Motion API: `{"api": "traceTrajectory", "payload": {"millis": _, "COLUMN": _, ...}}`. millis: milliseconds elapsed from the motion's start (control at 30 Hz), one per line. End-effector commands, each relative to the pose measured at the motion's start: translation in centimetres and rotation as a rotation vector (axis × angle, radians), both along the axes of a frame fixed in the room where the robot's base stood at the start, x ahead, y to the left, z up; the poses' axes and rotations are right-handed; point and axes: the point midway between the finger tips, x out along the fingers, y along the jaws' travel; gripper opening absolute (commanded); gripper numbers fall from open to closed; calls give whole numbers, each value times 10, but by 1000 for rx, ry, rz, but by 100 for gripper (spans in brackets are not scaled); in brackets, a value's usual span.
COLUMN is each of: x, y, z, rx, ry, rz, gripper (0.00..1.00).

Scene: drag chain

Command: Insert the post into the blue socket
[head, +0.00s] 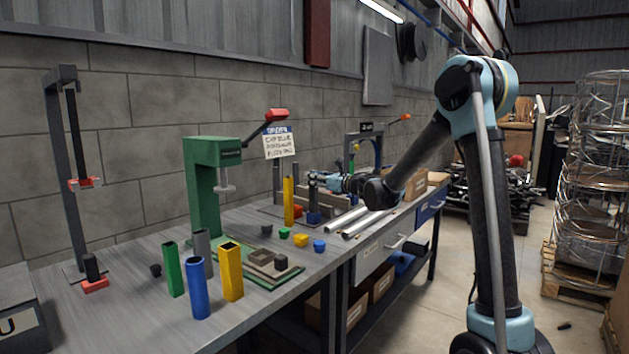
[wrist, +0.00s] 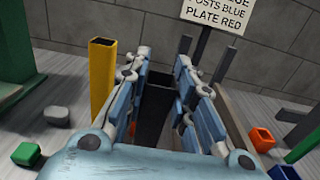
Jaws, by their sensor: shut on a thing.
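My gripper (head: 314,180) is over the back of the bench; it also shows in the wrist view (wrist: 164,70). It is shut on a dark, square-sided post (wrist: 155,108), which hangs between the fingers. The post's lower end is hidden in the wrist view. In the head view, a blue socket (head: 313,217) sits directly below the gripper. I cannot tell whether the post touches it or is inside it. A tall yellow post (head: 289,200) stands upright left of the gripper and shows beside the left finger in the wrist view (wrist: 103,75).
A green press (head: 205,185) stands to the left. Green (head: 173,268), blue (head: 198,288) and yellow (head: 232,271) tubes stand at the front. Small coloured cups lie mid-bench. Silver bars (head: 366,224) lie right of the gripper. A sign (head: 280,143) stands behind.

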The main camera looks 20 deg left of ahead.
Motion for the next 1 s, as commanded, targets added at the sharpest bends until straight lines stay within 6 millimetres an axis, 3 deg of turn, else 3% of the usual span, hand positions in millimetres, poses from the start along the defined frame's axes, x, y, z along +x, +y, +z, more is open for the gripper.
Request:
{"api": "traceTrajectory", "payload": {"millis": 967, "x": 0, "y": 0, "z": -19, "rx": 0, "ry": 0, "rz": 0, "gripper": 0}}
{"api": "traceTrajectory", "payload": {"millis": 1000, "x": 0, "y": 0, "z": -19, "rx": 0, "ry": 0, "rz": 0, "gripper": 33}}
